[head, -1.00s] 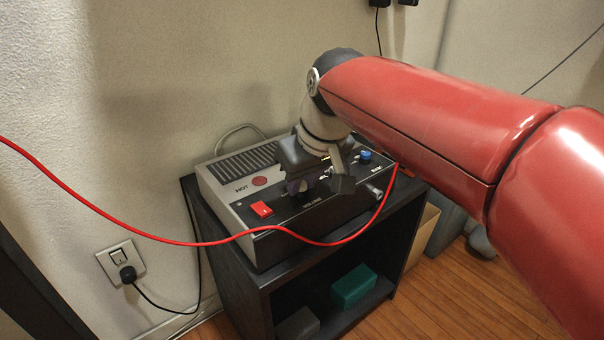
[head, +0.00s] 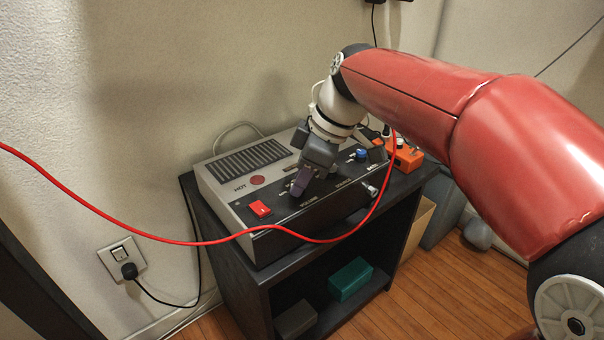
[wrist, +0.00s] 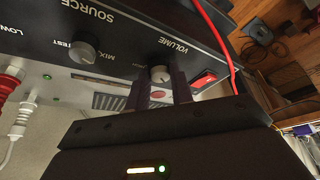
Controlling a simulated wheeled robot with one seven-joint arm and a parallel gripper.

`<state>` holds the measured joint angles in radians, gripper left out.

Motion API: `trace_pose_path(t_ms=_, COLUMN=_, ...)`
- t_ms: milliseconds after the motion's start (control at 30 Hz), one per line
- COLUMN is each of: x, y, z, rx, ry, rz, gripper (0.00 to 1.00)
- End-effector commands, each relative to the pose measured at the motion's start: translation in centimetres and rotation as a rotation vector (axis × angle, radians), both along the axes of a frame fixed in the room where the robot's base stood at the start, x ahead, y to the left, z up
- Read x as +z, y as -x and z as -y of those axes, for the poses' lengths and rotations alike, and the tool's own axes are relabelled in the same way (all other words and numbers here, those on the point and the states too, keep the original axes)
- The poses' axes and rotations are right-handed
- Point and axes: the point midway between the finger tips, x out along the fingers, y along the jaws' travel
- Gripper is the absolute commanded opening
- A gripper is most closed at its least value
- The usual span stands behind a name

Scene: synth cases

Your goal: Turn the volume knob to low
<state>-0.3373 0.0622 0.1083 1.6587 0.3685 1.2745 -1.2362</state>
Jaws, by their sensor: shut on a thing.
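The device (head: 222,192) is a grey case with a black control panel on a black shelf unit. My gripper (head: 301,188) is over the panel, just above the VOLUME label. In the head view my gripper hides the knob. I cannot tell which way its pointer faces. The VOLUME label (wrist: 173,46) appears upside down in the wrist view.
A red cable (head: 160,237) hangs across the device's front. A red switch (head: 259,208) and a blue knob (head: 361,154) flank my gripper; the source knob (wrist: 84,52) is nearby. An orange box (head: 405,156) stands right. A teal box (head: 350,279) is on the lower shelf.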

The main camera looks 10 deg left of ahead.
Motion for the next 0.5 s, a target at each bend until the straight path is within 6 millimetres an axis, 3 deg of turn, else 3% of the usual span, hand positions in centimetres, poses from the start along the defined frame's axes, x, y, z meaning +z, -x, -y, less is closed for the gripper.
trace_pose_path(t_ms=500, x=-0.03, y=-0.04, z=0.0, rx=0.068, ry=0.002, rz=0.0, gripper=0.0)
